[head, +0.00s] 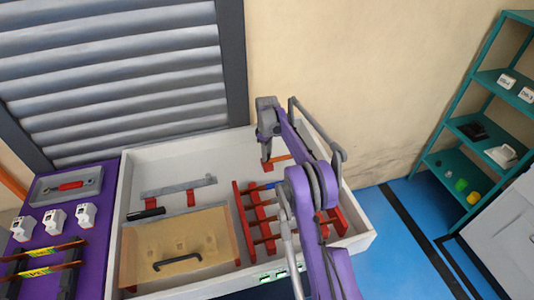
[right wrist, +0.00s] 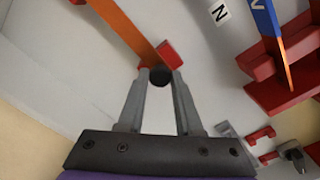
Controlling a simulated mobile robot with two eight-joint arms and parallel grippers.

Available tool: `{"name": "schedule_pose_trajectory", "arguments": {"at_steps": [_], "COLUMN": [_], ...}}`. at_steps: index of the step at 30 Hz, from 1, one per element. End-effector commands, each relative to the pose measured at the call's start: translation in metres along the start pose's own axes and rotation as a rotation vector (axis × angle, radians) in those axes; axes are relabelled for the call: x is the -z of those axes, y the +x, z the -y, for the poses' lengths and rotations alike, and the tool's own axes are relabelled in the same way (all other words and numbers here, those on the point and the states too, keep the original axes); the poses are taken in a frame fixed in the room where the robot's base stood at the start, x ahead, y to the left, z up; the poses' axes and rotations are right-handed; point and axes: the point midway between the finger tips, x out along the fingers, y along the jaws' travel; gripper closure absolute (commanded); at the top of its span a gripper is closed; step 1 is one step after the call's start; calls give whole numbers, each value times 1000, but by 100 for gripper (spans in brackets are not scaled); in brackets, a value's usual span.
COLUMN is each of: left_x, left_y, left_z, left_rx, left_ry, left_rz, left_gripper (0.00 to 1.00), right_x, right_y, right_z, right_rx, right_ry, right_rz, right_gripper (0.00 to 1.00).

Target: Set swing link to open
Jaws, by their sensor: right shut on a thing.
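The swing link looks to be the flat orange bar (right wrist: 125,30) in the right wrist view, with a round black knob (right wrist: 160,76) near its end. A red block (right wrist: 170,54) sits right beside that end. My right gripper (right wrist: 160,82) has its fingertips closed on the black knob. In the head view my right gripper (head: 267,150) reaches down at the back of the white tray, and part of the orange bar (head: 281,158) shows beside it. The knob is hidden there by the gripper and arm. My left gripper is not in view.
The white tray (head: 137,165) also holds a grey bar (head: 178,188) on red supports, a tan panel (head: 178,245) with a black handle, and red racks (head: 247,222). A blue-ended bar (right wrist: 265,18) shows near the gripper. A teal shelf (head: 455,120) stands right.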

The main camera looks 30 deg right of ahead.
Motion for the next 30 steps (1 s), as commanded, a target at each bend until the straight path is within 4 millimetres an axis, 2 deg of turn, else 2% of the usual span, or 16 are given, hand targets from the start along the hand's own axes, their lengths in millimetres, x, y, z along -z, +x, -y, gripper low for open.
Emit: {"name": "schedule_pose_trajectory", "arguments": {"at_steps": [16, 30], "left_x": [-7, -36], "left_y": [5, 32], "left_z": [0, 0], "left_rx": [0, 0], "left_ry": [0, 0], "left_rz": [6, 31], "left_gripper": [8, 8], "right_x": [-6, -48], "right_y": [2, 3], "right_z": [5, 32], "right_rx": [0, 2], "right_ry": [-45, -369], "right_rz": [1, 1], "right_gripper": [100, 100]}}
